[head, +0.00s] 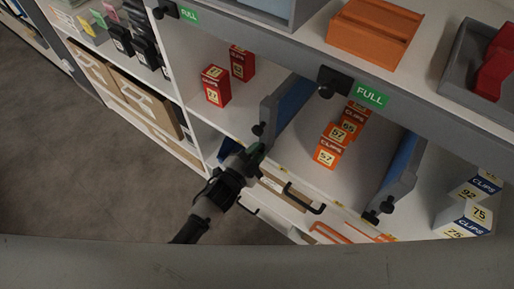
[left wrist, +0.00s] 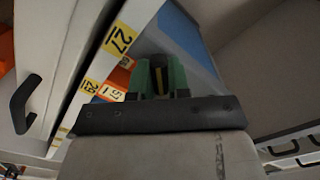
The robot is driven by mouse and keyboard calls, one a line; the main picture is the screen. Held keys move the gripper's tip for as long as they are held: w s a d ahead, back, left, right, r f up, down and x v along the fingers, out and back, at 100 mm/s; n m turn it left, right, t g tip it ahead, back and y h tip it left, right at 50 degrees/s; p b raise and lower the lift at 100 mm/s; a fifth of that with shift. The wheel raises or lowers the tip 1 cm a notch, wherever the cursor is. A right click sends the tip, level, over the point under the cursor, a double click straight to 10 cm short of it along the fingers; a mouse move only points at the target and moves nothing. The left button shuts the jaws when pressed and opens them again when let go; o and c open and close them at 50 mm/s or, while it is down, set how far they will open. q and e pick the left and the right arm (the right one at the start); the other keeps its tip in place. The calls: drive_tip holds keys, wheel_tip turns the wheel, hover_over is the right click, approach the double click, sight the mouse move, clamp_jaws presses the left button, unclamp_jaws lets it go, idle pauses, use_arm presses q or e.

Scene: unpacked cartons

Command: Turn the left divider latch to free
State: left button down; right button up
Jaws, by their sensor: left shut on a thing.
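The left divider (head: 286,108), grey with a blue face, stands upright on the open shelf. A black knob (head: 258,129) shows on its front edge. My left gripper (head: 257,152) is at the foot of that front edge, shut on the left divider latch, which its fingers mostly hide. In the left wrist view, the green fingers (left wrist: 161,76) close around a dark piece with a yellow stripe, in front of the divider's blue face (left wrist: 188,38). How far the latch is turned cannot be told. My right gripper is not in view.
Orange clip boxes (head: 329,152) stand between the left divider and the right divider (head: 402,168). Red boxes (head: 215,86) stand left of the left divider. A drawer with a black handle (head: 304,199) lies below the shelf edge. An upper shelf with FULL labels (head: 371,95) overhangs.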

use_arm(q)
drive_tip(key=n+p, duration=0.1)
drive_tip(key=n, duration=0.3)
drive_tip(key=shift+n, duration=0.3)
drive_tip(key=shift+f+n+p, duration=0.1)
drive_tip(key=shift+n+p, duration=0.4)
drive_tip(key=shift+n, duration=1.5)
drive_tip(key=c, duration=1.1)
unclamp_jaws()
drive_tip(key=shift+s+a, duration=0.1)
drive_tip(key=v, duration=1)
drive_tip(key=shift+s+a, duration=0.15)
drive_tip(key=shift+s, duration=0.1)
